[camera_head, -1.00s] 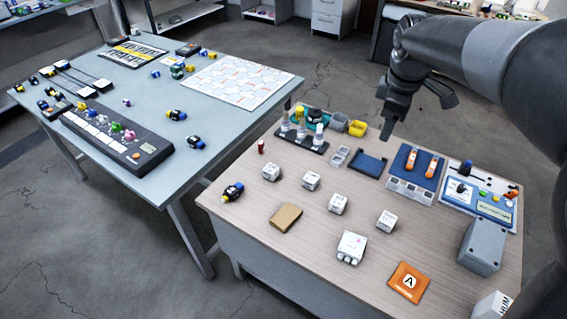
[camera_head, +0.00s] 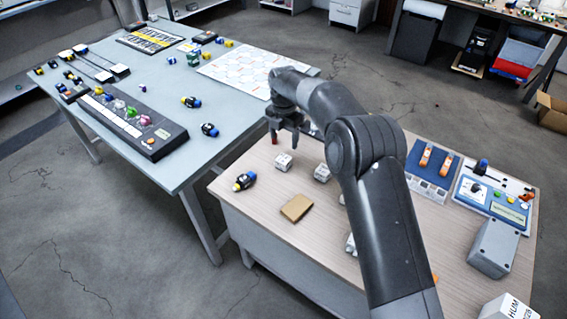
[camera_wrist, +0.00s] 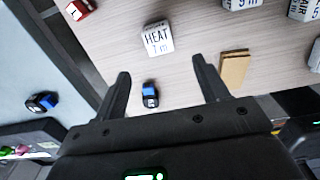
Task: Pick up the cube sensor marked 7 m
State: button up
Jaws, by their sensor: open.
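The cube sensor marked 7 m (camera_wrist: 157,39) is a white cube with "HEAT 7 m" on its top face in the wrist view. It lies on the wooden table beyond my fingertips, roughly between them and a little left of centre. In the head view a white cube (camera_head: 284,162) sits near the table's left part, just below my gripper (camera_head: 285,135); its label is too small to read there. My gripper also shows in the wrist view (camera_wrist: 160,75), fingers spread apart with nothing held between them.
A blue-black sensor (camera_wrist: 150,96) lies between my fingers in the wrist view. A tan block (camera_wrist: 234,68) lies right of them, and a red item (camera_wrist: 80,9) is at upper left. Another white cube (camera_head: 322,172) stands to the right. The grey-blue table (camera_head: 190,150) adjoins on the left.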

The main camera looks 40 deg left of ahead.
aim_at(284, 158)
jog(key=shift+s+a+f, duration=0.15)
jog(key=shift+a+f, duration=0.15)
jog(key=shift+f, duration=0.4)
jog(key=f, duration=1)
jog(key=shift+w+d, duration=0.15)
jog(key=shift+w, duration=0.1)
jog(key=c, duration=1)
jog(key=shift+c, duration=0.4)
jog(key=shift+r, duration=0.2)
